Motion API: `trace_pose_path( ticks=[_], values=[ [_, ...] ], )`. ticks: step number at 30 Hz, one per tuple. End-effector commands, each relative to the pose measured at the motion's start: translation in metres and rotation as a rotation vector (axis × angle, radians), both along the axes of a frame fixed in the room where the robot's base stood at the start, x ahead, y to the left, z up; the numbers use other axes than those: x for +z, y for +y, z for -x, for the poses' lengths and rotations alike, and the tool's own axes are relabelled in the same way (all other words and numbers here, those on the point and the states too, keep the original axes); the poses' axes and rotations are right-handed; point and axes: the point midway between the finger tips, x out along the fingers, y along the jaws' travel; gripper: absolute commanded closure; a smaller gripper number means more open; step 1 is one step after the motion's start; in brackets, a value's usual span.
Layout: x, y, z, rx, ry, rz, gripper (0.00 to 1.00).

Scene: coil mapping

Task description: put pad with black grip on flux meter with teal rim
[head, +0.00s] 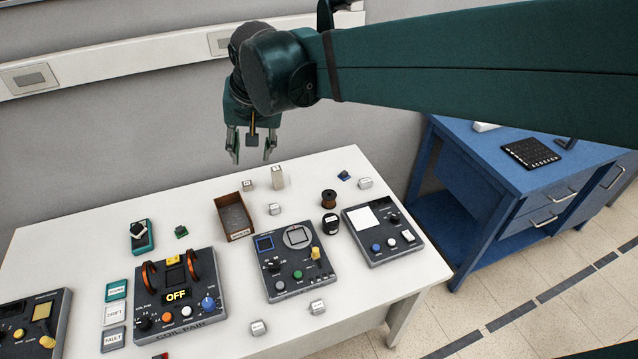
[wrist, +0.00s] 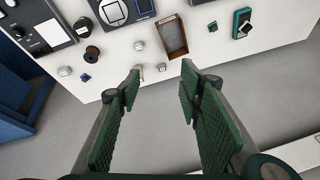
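A small teal-edged device (head: 142,236) with a white and black top lies at the back left of the white table; it also shows in the wrist view (wrist: 242,22). I take it as the flux meter, but its details are too small to be sure. A small green square with a dark top (head: 181,231) lies just right of it. A small blue square with a dark top (head: 344,176) lies at the back right. I cannot tell which is the pad with black grip. My gripper (head: 252,150) is open and empty, above and behind the table's back edge.
A brown open box (head: 234,217), small pale blocks (head: 277,178) and a copper spool (head: 329,197) stand mid-table. Control panels (head: 296,262), including a coil-pair unit reading OFF (head: 176,294), fill the front. A blue cabinet (head: 500,185) stands right.

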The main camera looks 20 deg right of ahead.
Motion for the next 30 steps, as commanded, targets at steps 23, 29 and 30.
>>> trace_pose_path(
  ticks=[23,29,30],
  values=[
    [-0.028,-0.1,0.135,0.145,-0.163,0.123,0.64],
    [-0.044,-0.118,0.166,0.18,-0.201,0.165,0.64],
    [-0.047,-0.121,0.172,0.187,-0.207,0.173,0.64]
  ],
)
